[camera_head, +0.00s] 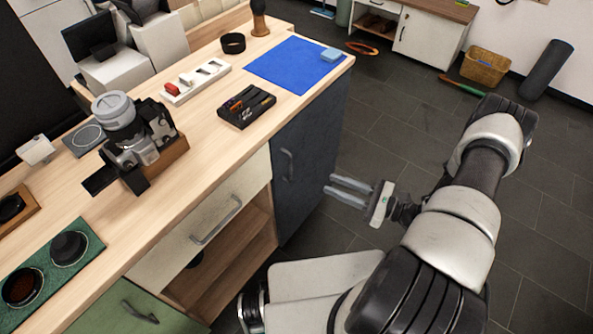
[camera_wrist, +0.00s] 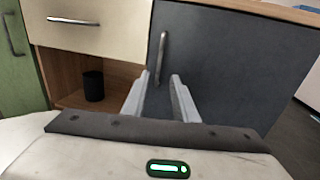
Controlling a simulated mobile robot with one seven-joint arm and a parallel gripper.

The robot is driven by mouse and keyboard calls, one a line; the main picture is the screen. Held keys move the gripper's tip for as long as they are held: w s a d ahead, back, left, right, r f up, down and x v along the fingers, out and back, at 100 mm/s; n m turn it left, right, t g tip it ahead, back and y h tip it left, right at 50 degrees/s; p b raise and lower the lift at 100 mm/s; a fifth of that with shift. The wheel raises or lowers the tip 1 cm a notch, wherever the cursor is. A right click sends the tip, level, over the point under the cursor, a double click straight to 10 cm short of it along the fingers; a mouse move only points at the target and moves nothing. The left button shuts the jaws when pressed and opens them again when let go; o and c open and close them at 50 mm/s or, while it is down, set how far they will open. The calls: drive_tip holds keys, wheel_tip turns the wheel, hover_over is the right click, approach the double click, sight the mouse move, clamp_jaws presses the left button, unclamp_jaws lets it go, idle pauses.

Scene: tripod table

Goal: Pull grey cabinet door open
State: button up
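The grey cabinet door (camera_head: 310,157) is the dark grey front at the right end of the wooden counter, and it looks closed. Its vertical metal handle (camera_head: 287,165) sits near the door's left edge. In the wrist view the door (camera_wrist: 235,75) fills the right half, with the handle (camera_wrist: 161,57) ahead of the fingers. My gripper (camera_head: 331,185) is open and empty, to the right of the handle in the head view, its fingers pointing toward the door. In the wrist view my gripper (camera_wrist: 161,78) has its fingertips spread, apart from the handle and just below it.
Camera, trays and a blue mat (camera_head: 275,66) lie on top.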

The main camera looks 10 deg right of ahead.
drive_tip(key=x, duration=1.3)
drive_tip(key=shift+b, duration=0.3)
clamp_jaws()
idle(0.7)
